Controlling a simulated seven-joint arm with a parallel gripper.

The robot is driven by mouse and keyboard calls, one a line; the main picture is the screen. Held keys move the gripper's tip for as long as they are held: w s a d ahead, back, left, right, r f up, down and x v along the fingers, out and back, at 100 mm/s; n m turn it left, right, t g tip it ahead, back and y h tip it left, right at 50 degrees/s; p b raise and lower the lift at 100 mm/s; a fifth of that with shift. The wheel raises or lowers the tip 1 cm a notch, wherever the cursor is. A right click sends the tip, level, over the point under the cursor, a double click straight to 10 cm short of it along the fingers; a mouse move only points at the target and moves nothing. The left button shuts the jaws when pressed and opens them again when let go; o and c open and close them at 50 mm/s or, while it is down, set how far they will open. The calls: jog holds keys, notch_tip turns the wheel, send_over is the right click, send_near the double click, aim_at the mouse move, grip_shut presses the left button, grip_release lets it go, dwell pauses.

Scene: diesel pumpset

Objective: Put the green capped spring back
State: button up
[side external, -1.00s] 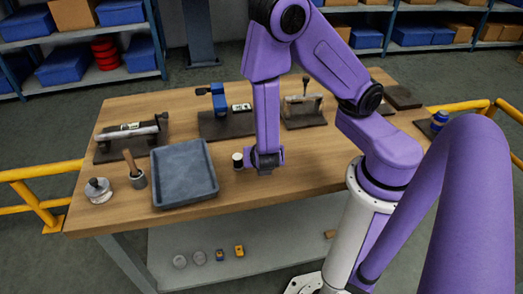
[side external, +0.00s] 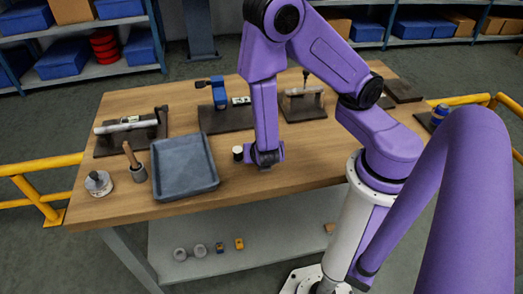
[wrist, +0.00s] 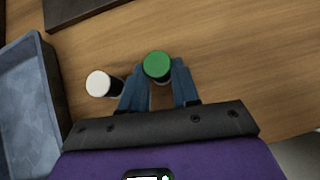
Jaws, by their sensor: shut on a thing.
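The green capped spring (wrist: 157,66) shows in the wrist view as a round green cap seen from above. My gripper (wrist: 159,82) is shut on it, with one blue-grey finger on each side. Most of its body below the cap is hidden. In the side view my gripper (side external: 267,161) is low over the front middle of the table, and the green cap does not show there. A white capped piece with a dark body (wrist: 99,84) stands just left of my gripper, close to the left finger. It also shows in the side view (side external: 238,153).
A grey tray (side external: 184,194) lies left of the white capped piece. Dark fixtures stand along the back: one with a metal cylinder (side external: 125,124), one with a blue clamp (side external: 218,90), one block (side external: 302,102). Bare wood lies right of my gripper (wrist: 260,70).

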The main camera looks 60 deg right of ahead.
jog(key=shift+f, duration=0.1)
dwell(0.3)
jog(key=o, duration=0.9)
jog(key=shift+o, duration=0.2)
jog(key=shift+v, duration=2.5)
notch_tip(320, 180, up, 8)
